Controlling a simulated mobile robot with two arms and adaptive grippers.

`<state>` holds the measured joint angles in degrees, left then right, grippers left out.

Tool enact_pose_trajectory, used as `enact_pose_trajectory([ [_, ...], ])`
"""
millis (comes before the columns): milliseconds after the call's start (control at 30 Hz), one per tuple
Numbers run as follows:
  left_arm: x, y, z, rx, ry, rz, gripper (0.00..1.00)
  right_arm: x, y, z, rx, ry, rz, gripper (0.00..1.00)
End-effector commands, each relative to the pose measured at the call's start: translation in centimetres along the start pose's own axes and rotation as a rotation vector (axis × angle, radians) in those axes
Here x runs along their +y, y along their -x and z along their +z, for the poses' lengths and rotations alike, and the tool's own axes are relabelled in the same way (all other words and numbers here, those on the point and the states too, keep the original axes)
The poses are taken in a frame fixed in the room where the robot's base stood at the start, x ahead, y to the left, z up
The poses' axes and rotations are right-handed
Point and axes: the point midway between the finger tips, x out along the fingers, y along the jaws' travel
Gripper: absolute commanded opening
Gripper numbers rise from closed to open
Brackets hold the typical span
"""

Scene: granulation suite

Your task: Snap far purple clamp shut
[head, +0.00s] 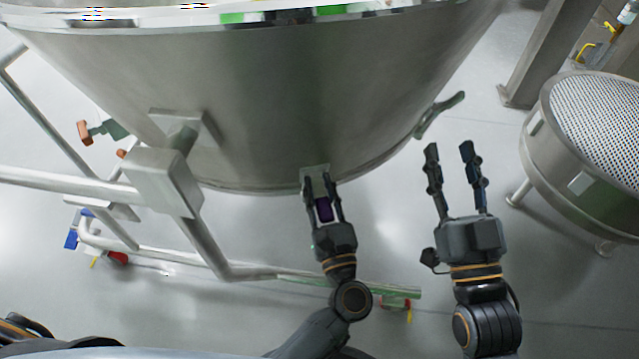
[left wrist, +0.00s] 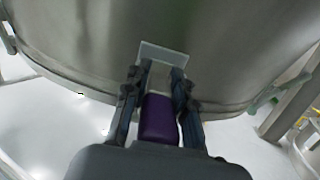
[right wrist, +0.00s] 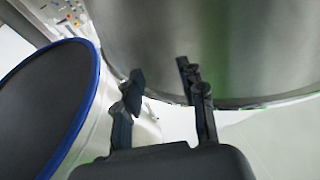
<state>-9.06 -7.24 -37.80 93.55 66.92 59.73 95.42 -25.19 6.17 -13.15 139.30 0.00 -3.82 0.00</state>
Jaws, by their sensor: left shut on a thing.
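A purple clamp handle (head: 324,209) shows at the lower front of the big steel vessel (head: 300,110). It also shows in the left wrist view (left wrist: 159,119), below a pale metal plate (left wrist: 163,55) on the vessel wall. My left gripper (head: 321,186) is shut on the purple clamp, with one finger on each side of it. The fingers hide part of the clamp, and I cannot tell its latch position. My right gripper (head: 451,150) is open and empty, to the right of the vessel's lower edge.
A greenish-grey lever clamp (head: 438,114) sticks out from the vessel's right side, near my right gripper. A steel sieve unit (head: 590,140) stands at the right. Support pipes (head: 205,240) and a bracket (head: 165,180) lie at the left. Open floor shows between vessel and sieve.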

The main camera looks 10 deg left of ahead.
Motion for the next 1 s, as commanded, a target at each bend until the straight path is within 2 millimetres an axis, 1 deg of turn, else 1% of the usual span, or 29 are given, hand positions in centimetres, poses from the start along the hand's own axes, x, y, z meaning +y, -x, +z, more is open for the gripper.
enact_pose_trajectory([
  [100, 0.0, 0.0, 0.0, 0.014, -0.002, 0.000, 0.00, 0.1, 0.1, 0.9, -0.055, 0.002, 0.003, 0.40],
  [200, 0.0, 0.0, 0.0, 0.019, -0.001, 0.000, 0.00, 0.2, 0.1, 1.4, -0.081, 0.003, 0.004, 0.40],
  [633, 0.0, 0.0, -0.1, 0.022, -0.001, 0.000, 0.00, 0.2, 0.2, 1.7, -0.095, 0.003, 0.005, 0.40],
  [667, 0.0, 0.0, -0.1, 0.022, -0.001, 0.000, 0.29, 0.2, 0.2, 1.7, -0.095, 0.003, 0.005, 0.40],
  [700, 0.0, 0.0, -0.1, 0.022, -0.001, 0.000, 0.37, 0.2, 0.2, 1.7, -0.095, 0.003, 0.005, 0.40],
  [767, 0.0, 0.0, -0.1, 0.021, -0.001, 0.000, 0.50, 0.2, 0.2, 1.7, -0.095, 0.003, 0.005, 0.40],
  [800, 0.0, 0.0, 0.0, 0.021, -0.001, 0.000, 0.51, 0.2, 0.2, 1.7, -0.095, 0.003, 0.005, 0.40],
  [1000, 0.0, 0.0, 0.0, 0.020, -0.001, 0.000, 0.51, 0.2, 0.2, 1.7, -0.094, 0.003, 0.005, 0.40],
])
